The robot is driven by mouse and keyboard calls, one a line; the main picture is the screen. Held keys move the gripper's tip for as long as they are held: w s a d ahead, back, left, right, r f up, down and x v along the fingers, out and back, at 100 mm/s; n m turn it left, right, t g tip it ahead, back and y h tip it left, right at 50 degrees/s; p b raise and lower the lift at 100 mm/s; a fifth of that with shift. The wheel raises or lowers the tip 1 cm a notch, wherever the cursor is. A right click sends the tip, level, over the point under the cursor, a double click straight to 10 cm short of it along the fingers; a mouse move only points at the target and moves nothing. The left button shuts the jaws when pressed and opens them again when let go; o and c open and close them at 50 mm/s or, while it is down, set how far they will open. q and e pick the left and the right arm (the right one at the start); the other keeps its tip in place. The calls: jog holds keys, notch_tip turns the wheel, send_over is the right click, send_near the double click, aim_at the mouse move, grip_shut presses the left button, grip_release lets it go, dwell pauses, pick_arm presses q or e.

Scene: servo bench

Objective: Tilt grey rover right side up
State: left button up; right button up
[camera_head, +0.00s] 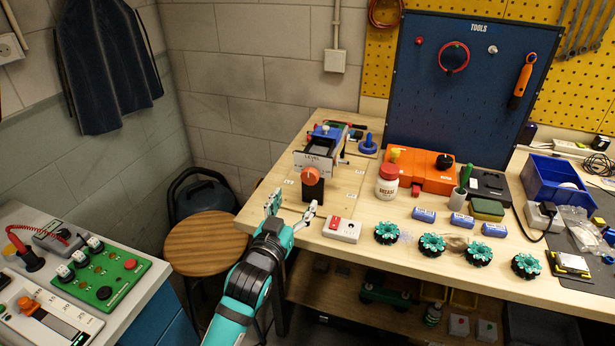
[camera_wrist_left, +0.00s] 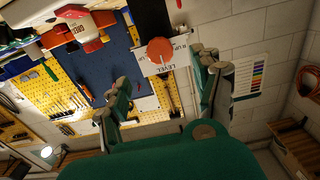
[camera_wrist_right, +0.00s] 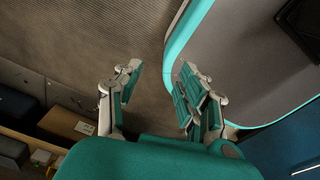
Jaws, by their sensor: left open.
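A grey body with blue parts (camera_head: 326,134), which looks like the rover, sits on a stand at the bench's left end; its exact tilt is hard to tell. A white plate reading LEVEL (camera_head: 313,161) is at its front. An orange knob (camera_head: 311,175) on a black block (camera_head: 313,190) stands before it. My left gripper (camera_head: 292,207) is open and empty, short of the knob. In the left wrist view the knob (camera_wrist_left: 160,50) shows between the spread fingers, beside the LEVEL plate (camera_wrist_left: 152,66). My right gripper (camera_wrist_right: 160,75) is open and empty, away from the bench.
A white box with a red switch (camera_head: 342,229) lies right of my left gripper. A white jar (camera_head: 387,181), an orange box (camera_head: 424,170) and several teal wheels (camera_head: 431,244) are further right. A wooden stool (camera_head: 205,243) stands left of the bench.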

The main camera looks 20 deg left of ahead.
aim_at(309, 179)
pick_arm(q)
jog(key=w+p, duration=0.1)
jog(key=w, duration=0.9)
jog(key=shift+d, duration=0.2)
grip_shut()
